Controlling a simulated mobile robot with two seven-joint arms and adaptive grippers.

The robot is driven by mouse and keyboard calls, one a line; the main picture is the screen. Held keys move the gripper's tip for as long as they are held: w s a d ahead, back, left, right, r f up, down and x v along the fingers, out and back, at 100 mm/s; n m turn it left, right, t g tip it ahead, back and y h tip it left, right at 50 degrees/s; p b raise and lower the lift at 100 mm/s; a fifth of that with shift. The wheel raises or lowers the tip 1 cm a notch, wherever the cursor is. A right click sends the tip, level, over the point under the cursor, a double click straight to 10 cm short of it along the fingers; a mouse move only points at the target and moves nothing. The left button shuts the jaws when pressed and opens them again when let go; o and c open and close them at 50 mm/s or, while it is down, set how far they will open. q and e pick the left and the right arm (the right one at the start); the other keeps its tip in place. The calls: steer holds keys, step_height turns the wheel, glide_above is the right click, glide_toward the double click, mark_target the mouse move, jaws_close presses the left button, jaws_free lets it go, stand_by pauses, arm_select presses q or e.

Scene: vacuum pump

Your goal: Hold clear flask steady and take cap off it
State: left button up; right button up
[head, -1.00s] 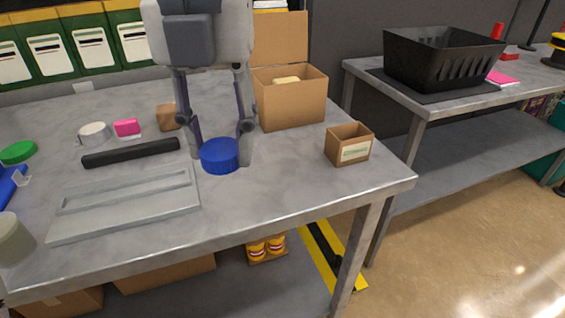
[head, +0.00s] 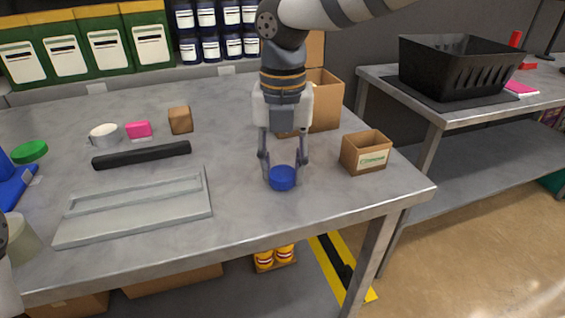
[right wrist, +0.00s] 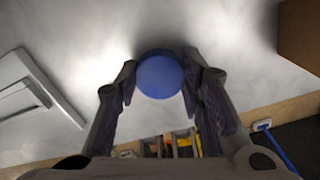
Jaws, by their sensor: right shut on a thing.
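A round blue cap (head: 282,178) is between the fingers of my right gripper (head: 283,166), over the right part of the grey table. In the right wrist view the cap (right wrist: 160,75) sits between both fingertips of the gripper (right wrist: 160,82), which is shut on it. I cannot tell whether the cap touches the table. No clear flask can be made out under or near it. A pale, cloudy cylinder (head: 22,240), partly cut off, stands at the left edge. My left gripper's fingers do not show.
An open small cardboard box (head: 365,153) stands right of the cap, with a larger box (head: 325,100) behind. A grey tray (head: 135,225), a black bar (head: 140,155), a pink block (head: 138,130) and a green lid (head: 30,151) lie left. Bare tabletop surrounds the cap.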

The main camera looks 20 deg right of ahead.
steer(key=shift+f, duration=0.15)
steer(key=o, duration=1.3)
